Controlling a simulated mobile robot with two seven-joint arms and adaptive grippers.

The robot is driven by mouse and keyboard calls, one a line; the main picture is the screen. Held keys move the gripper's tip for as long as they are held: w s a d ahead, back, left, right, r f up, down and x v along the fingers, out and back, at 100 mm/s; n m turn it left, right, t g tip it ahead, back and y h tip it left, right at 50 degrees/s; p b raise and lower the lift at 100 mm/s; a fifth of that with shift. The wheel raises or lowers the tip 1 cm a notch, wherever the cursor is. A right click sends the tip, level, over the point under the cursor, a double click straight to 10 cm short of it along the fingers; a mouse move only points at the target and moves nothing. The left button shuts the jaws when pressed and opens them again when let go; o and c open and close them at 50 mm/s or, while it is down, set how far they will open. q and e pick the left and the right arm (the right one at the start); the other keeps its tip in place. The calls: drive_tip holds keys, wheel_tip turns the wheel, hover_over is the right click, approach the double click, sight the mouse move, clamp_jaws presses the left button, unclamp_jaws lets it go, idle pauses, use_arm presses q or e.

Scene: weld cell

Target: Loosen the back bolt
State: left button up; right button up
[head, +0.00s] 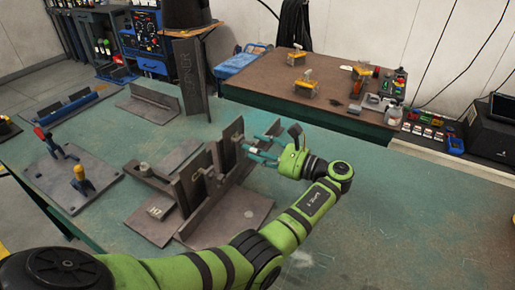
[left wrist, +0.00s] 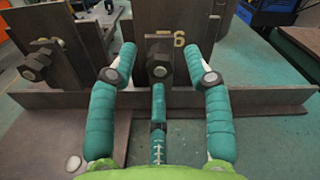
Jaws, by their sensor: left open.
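A dark steel fixture of upright plates on a flat base (head: 232,212) stands on the green table. In the left wrist view a hex bolt (left wrist: 160,70) sits on an upright plate, straight ahead, below a yellow mark. A second hex bolt (left wrist: 36,66) shows at the left on another plate. I cannot tell for sure which one is the back bolt. My left gripper (head: 256,148) comes at the fixture from the right. Its teal fingers (left wrist: 159,62) are open, one on each side of the straight-ahead bolt and apart from it. The right gripper is not in view.
A flat plate with red-blue and yellow clamps (head: 72,175) lies at the left. Steel angle pieces (head: 80,104) lie behind it. A brown table (head: 285,88) with clamps and small tools stands at the back. The green table is clear at the front right.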

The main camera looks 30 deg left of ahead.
use_arm(q)
drive_tip(key=d, duration=0.7)
drive_tip(key=shift+w+d, duration=0.2)
drive_tip(key=shift+d, duration=0.05)
